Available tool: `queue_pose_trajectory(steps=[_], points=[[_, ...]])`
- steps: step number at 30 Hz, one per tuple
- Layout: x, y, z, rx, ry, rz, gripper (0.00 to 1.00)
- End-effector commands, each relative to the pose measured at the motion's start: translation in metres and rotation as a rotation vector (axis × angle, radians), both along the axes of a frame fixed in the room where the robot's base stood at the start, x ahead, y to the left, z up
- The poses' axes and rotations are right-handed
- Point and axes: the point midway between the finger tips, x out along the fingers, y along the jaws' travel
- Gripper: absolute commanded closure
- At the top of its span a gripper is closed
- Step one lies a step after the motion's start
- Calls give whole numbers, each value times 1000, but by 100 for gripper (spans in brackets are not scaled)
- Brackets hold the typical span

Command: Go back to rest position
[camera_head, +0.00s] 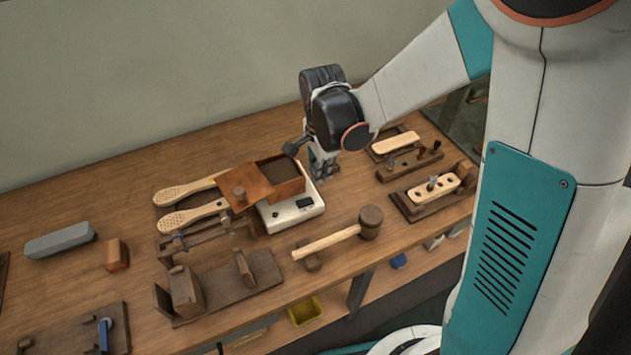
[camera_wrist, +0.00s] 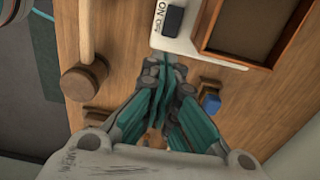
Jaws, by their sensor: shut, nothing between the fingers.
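My gripper (camera_head: 325,168) is over the workbench (camera_head: 120,200), just right of the white scale-like device (camera_head: 290,211). In the wrist view my gripper (camera_wrist: 163,65) points at the device's (camera_wrist: 230,55) edge, near its black switch. The teal fingers are together with nothing between them. I cannot tell whether the fingertips touch the device. The open box (camera_head: 285,185) with dark contents sits on the device, and a reddish-brown lid leans at its left side.
A mallet (camera_head: 369,222) lies in front of the device. Two perforated paddle brushes (camera_head: 185,190) lie left of the box. Wooden block holders (camera_head: 435,190) stand to the right. A clamp-like wooden fixture (camera_head: 220,285) sits near the front edge, with a grey block (camera_head: 60,241) far left.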

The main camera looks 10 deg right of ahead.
Motion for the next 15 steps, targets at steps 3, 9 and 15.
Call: queue_pose_trajectory(steps=[3,9,15], points=[[1,-4,29,0,0,-1,100],[2,-7,55,0,-1,-2,100],[3,-9,64,0,-1,-1,100]])
